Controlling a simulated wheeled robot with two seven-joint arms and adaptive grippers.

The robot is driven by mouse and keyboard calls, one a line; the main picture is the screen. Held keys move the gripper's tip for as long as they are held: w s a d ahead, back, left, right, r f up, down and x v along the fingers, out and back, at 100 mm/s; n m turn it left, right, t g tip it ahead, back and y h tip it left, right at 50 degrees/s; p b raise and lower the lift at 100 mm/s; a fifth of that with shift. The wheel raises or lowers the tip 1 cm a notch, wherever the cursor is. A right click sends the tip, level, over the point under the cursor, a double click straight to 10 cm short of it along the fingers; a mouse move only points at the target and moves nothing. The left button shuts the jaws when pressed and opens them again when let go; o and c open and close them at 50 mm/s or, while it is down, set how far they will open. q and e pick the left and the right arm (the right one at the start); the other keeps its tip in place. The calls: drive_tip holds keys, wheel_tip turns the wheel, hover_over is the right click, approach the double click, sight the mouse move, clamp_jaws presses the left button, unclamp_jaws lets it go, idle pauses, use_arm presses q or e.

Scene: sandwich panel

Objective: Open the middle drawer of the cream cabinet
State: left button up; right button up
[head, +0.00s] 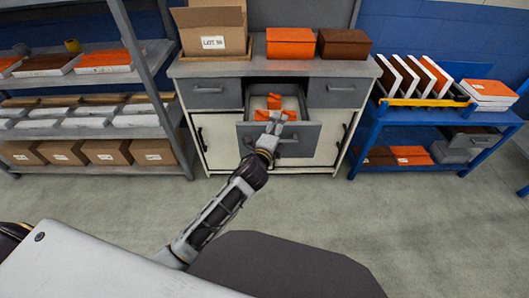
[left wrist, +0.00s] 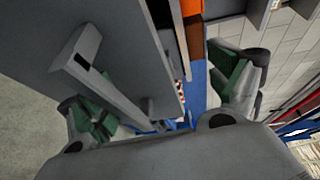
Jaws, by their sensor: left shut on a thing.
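The cream cabinet (head: 220,143) stands at the back centre, with grey drawers along its top. Its middle drawer (head: 309,132) is pulled out and shows orange items (head: 268,104) inside. My left gripper (head: 277,119) is at the upper edge of the drawer front, shut on part of the drawer. The exact contact is hard to make out. My right gripper is out of view.
An open carton (head: 212,27), an orange box (head: 290,43) and a brown box (head: 344,43) stand on the cabinet top. A grey shelf rack (head: 150,60) stands left, a blue rack (head: 358,135) right. The floor in front is clear.

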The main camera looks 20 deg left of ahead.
use_arm(q)
drive_tip(key=shift+s+a+r+t+p, duration=0.15)
drive_tip(key=shift+s+a+r, duration=0.1)
drive_tip(key=shift+s+r, duration=0.4)
drive_tip(key=shift+s+a+r+t+p, duration=0.15)
drive_tip(key=shift+s+a+r, duration=0.15)
drive_tip(key=shift+s, duration=0.5)
drive_tip(key=shift+s+a, duration=0.1)
drive_tip(key=shift+s, duration=0.6)
drive_tip(key=shift+c, duration=1.2)
drive_tip(key=shift+s, duration=1.85)
drive_tip(key=shift+c, duration=0.3)
drive_tip(key=shift+s+a+r, duration=0.1)
drive_tip(key=shift+s, duration=0.85)
drive_tip(key=c, duration=0.5)
drive_tip(key=shift+s+a+f, duration=0.1)
drive_tip(key=shift+s+f, duration=0.1)
drive_tip(key=shift+s, duration=0.55)
drive_tip(key=shift+s+a+f, duration=0.1)
drive_tip(key=shift+s+f, duration=0.1)
drive_tip(key=shift+s, duration=0.55)
